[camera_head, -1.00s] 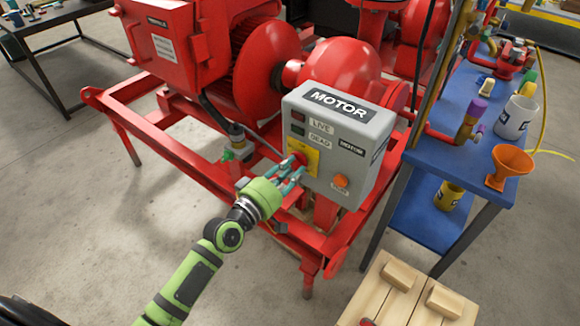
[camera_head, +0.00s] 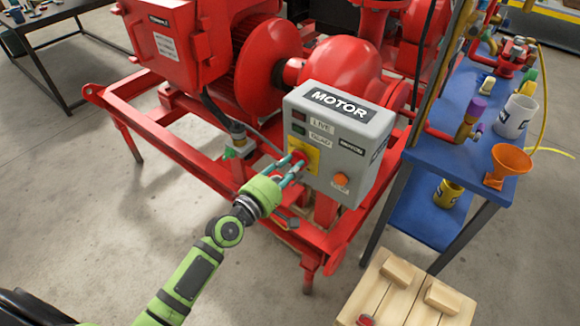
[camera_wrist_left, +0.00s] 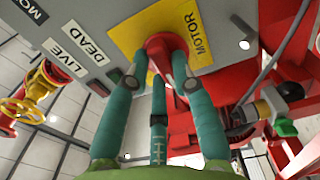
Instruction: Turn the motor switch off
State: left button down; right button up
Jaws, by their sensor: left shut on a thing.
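The grey motor control box (camera_head: 325,185) stands on the red skid, with a MOTOR label, LIVE and DEAD labels and an orange button on its front. Its red motor switch (camera_wrist_left: 165,46) sits on a yellow plate (camera_wrist_left: 205,30); the plate also shows in the head view (camera_head: 311,158). My left gripper (camera_head: 297,162) reaches the box from the lower left. In the left wrist view its teal fingers (camera_wrist_left: 158,70) are closed around the red switch. The fingers partly hide the switch in the head view. My right gripper is not in view.
The red pump skid frame (camera_head: 170,146) surrounds the box. A blue table (camera_head: 447,108) with an orange funnel (camera_head: 508,165) and a white mug (camera_head: 514,116) stands close on the right. A wooden box (camera_head: 400,300) is at the lower right.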

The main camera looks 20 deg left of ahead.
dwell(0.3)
pick_arm(q)
jog(key=c, duration=1)
grip_release()
jog(key=shift+c, duration=0.2)
jog(key=v, duration=1.2)
jog(key=s+a+f+m+g+y, duration=0.2)
jog(key=s+f+m+g, duration=0.1)
jog(key=f, duration=0.8)
jog(key=s+a+f+m+g+y, duration=0.15)
jog(key=s+f, duration=0.25)
jog(key=f, duration=0.7)
jog(key=s+a+f+m+g+y, duration=0.1)
jog(key=s+a+f+m+g, duration=0.2)
jog(key=f, duration=0.8)
jog(key=s+d+f+m+g, duration=0.1)
jog(key=s+f+m+g, duration=0.1)
jog(key=s+f, duration=0.3)
jog(key=s+d+f+m+g+y, duration=0.1)
jog(key=s+f, duration=0.5)
jog(key=s, duration=0.6)
jog(key=s+d+f+m+g, duration=0.2)
jog(key=s+f+m+g, duration=0.3)
jog(key=s, duration=0.4)
jog(key=shift+s+d+f+m+y, duration=0.2)
jog(key=shift+m+y, duration=0.15)
jog(key=shift+m, duration=0.3)
